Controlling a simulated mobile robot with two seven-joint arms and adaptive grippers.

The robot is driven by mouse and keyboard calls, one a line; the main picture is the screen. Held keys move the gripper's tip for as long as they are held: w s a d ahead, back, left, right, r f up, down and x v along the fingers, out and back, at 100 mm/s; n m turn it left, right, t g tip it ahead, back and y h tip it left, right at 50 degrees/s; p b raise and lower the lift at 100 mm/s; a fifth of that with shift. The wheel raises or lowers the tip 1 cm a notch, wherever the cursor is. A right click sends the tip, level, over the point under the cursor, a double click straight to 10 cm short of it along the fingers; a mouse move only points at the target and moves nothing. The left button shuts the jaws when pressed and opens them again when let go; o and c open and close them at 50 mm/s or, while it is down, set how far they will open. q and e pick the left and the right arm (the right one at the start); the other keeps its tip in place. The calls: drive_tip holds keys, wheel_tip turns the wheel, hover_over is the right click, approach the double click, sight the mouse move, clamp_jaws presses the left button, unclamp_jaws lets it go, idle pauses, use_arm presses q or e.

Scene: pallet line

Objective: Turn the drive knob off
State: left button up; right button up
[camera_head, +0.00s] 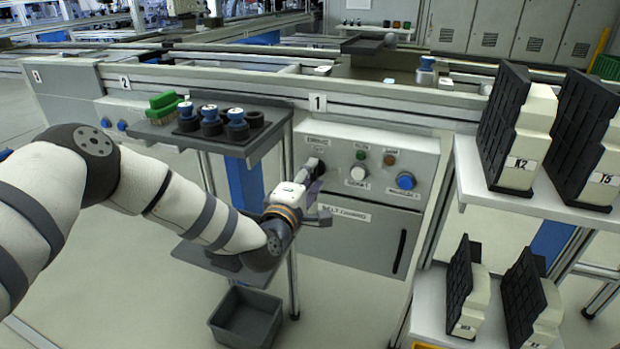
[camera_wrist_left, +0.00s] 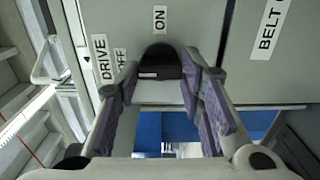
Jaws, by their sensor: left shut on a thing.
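The dark drive knob (camera_head: 320,168) is on the left part of the grey control panel (camera_head: 410,163), below the DRIVE label (camera_head: 317,141). My left gripper (camera_head: 310,181) reaches it from the front left. In the left wrist view my left gripper (camera_wrist_left: 160,78) has its purple-grey finger pads on either side of the black knob (camera_wrist_left: 160,57) and is shut on it. An ON label (camera_wrist_left: 160,18) is above the knob there, and an OFF label (camera_wrist_left: 121,60) is beside it. I cannot tell which label the knob points to. My right gripper is not in view.
The panel also carries a white button (camera_head: 358,172) and a blue button (camera_head: 405,181). A grey bin (camera_head: 246,316) is on the floor. Racks with black-faced blocks (camera_head: 518,128) stand right.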

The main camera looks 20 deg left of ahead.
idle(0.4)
use_arm(q)
drive_tip(key=o, duration=1.2)
drive_tip(key=shift+c, duration=0.2)
drive_tip(key=s, duration=1.2)
drive_tip(key=shift+a, duration=0.2)
